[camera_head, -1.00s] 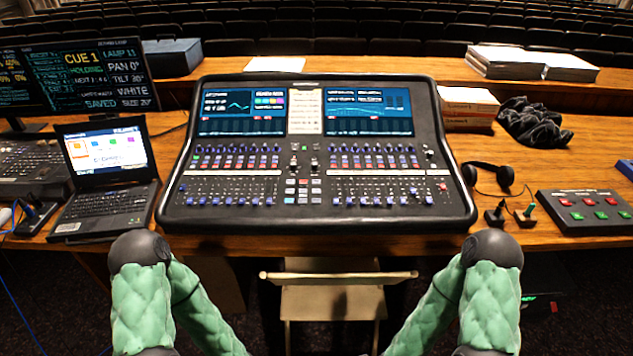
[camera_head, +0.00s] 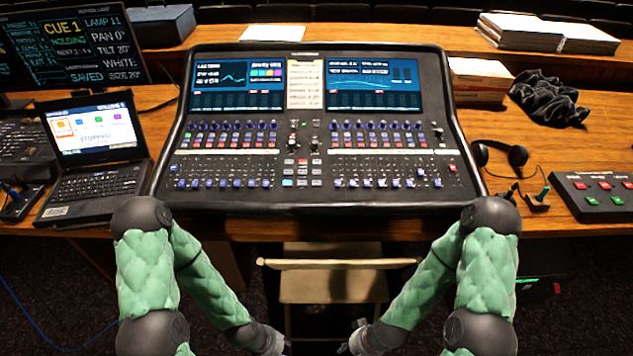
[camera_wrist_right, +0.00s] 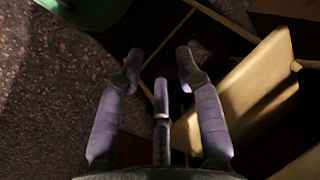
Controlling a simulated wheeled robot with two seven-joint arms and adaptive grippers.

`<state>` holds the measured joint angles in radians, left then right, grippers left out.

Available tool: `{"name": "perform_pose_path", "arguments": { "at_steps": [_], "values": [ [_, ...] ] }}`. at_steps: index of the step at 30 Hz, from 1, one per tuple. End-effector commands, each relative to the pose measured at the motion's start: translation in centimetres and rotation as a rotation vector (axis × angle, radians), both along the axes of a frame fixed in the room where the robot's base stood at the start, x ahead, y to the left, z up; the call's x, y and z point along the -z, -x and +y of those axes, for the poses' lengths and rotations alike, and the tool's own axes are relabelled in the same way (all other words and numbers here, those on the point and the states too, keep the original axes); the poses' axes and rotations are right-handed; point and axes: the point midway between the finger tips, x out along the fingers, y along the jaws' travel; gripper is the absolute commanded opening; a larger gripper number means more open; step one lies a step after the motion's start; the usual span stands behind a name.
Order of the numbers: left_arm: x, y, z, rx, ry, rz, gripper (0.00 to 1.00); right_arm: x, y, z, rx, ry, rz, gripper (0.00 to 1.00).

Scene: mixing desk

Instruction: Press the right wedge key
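No key's label is readable, so I cannot tell which one is the right wedge key. A black box (camera_head: 573,202) with red and green keys lies at the desk's right edge. The large mixing console (camera_head: 300,160) in the middle carries rows of small lit keys and faders. My left gripper (camera_head: 274,344) hangs low in front of the desk, partly cut off, its fingers unclear. My right gripper (camera_head: 352,345) hangs low beside it, apart from the desk. In the right wrist view my right gripper (camera_wrist_right: 158,60) has its fingers spread, with nothing between them.
A folding chair (camera_head: 335,284) stands below the desk's front edge, near both hands. An open laptop (camera_head: 98,184) is left of the console. Headphones (camera_head: 517,156), small joysticks (camera_head: 537,198), a dark cloth (camera_head: 548,98) and books (camera_head: 478,80) lie to the right.

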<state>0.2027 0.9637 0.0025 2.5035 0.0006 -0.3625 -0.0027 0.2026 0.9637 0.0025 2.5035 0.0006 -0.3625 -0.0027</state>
Motion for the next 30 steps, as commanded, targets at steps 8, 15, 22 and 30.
{"name": "perform_pose_path", "arguments": {
  "at_steps": [8, 15, 22, 30],
  "values": [
    [0.01, -0.01, 0.00, 0.000, 0.000, 0.000, 0.40, 0.01, -0.01, 0.00, 0.000, 0.000, 0.000, 0.00],
    [0.01, -0.01, 0.00, 0.000, 0.000, 0.000, 0.40, 0.01, -0.01, 0.00, 0.000, 0.000, 0.000, 0.00],
    [0.01, -0.01, 0.00, 0.000, 0.000, 0.000, 0.40, 0.01, -0.01, 0.00, 0.000, 0.000, 0.000, 0.00],
    [0.01, -0.01, 0.00, 0.000, 0.000, 0.000, 0.40, 0.01, -0.01, 0.00, 0.000, 0.000, 0.000, 0.00]
  ]
}}
